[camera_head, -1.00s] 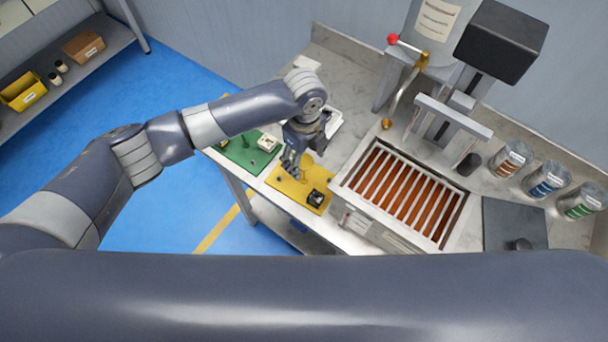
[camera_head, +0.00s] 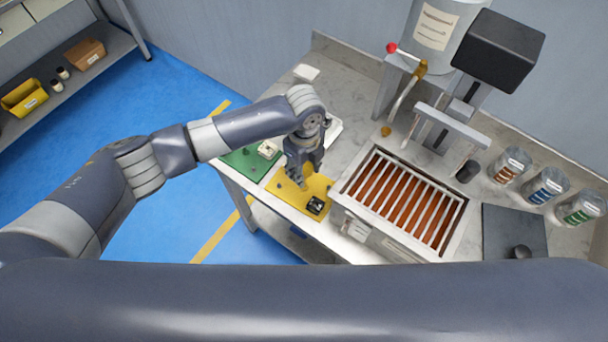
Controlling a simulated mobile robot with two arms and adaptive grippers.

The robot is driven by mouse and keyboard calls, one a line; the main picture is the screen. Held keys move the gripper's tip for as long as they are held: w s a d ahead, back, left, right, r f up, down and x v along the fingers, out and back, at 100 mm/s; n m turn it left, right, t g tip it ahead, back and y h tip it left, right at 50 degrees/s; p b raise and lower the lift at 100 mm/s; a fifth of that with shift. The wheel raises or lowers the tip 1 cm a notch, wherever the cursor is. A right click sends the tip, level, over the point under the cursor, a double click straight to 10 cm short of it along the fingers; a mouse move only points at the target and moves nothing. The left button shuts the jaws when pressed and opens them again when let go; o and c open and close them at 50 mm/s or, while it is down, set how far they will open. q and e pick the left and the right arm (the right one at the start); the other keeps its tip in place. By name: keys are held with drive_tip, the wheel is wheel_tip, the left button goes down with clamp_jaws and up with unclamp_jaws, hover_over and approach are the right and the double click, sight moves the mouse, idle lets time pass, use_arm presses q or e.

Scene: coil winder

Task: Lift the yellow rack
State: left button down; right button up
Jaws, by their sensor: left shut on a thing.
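The yellow rack (camera_head: 290,194) is a flat yellow plate at the front left of the bench, beside a green plate. A small black block (camera_head: 315,205) sits on its right part. My left gripper (camera_head: 298,181) points down at the middle of the rack. Its fingers are shut on a part of the rack, but the gripper itself hides the exact place of contact. I cannot tell a gap beneath the rack. My right gripper is not in view.
The green plate (camera_head: 240,163) carries a pale block (camera_head: 268,149). A grey box with an orange slatted inside (camera_head: 337,196) stands close to the right of the rack. Several jars (camera_head: 547,185) and a black-headed machine (camera_head: 500,50) stand farther right. A white tray (camera_head: 335,128) lies behind my gripper.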

use_arm(q)
drive_tip(key=shift+r, duration=0.55)
wheel_tip(320, 180, up, 6)
drive_tip(key=shift+f+b, duration=0.1)
drive_tip(key=shift+b, duration=0.8)
drive_tip(key=w+d+b, duration=0.1)
drive_tip(key=w+b, duration=0.8)
drive_tip(key=w, duration=0.9)
drive_tip(key=shift+d, duration=0.25)
